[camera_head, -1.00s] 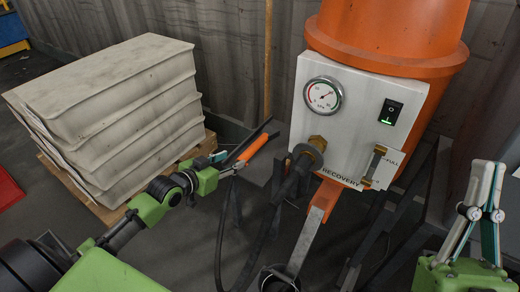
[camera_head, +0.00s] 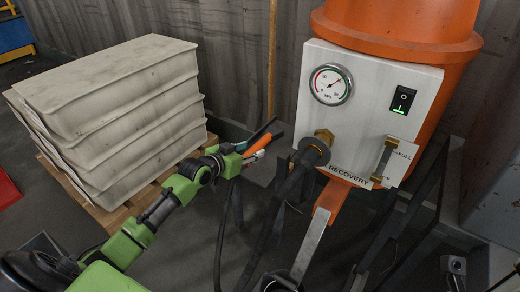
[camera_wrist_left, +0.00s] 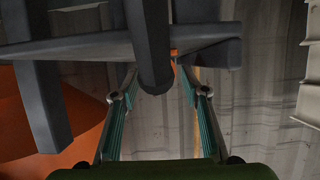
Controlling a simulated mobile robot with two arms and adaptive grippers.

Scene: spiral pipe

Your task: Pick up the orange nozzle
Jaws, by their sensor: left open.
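The orange nozzle (camera_head: 262,143), with an orange body, sits in front of the machine's stand, left of the hose fitting. My left gripper (camera_head: 252,149) is right at it, coming from the left and partly overlapping it. In the left wrist view my open left gripper (camera_wrist_left: 157,75) has its two teal-edged fingers spread, with a dark bar between and beyond their tips. Only a small orange patch (camera_wrist_left: 174,53) shows there, behind the bar. I cannot tell whether the fingers touch the nozzle. My right gripper is not clearly in view.
The orange machine (camera_head: 400,35) with its white gauge panel (camera_head: 365,100) stands right of the nozzle. A black hose (camera_head: 285,195) hangs from its fitting. Dark stand legs (camera_head: 400,215) crowd the lower right. Stacked pale slabs (camera_head: 110,85) on a pallet stand behind my left arm.

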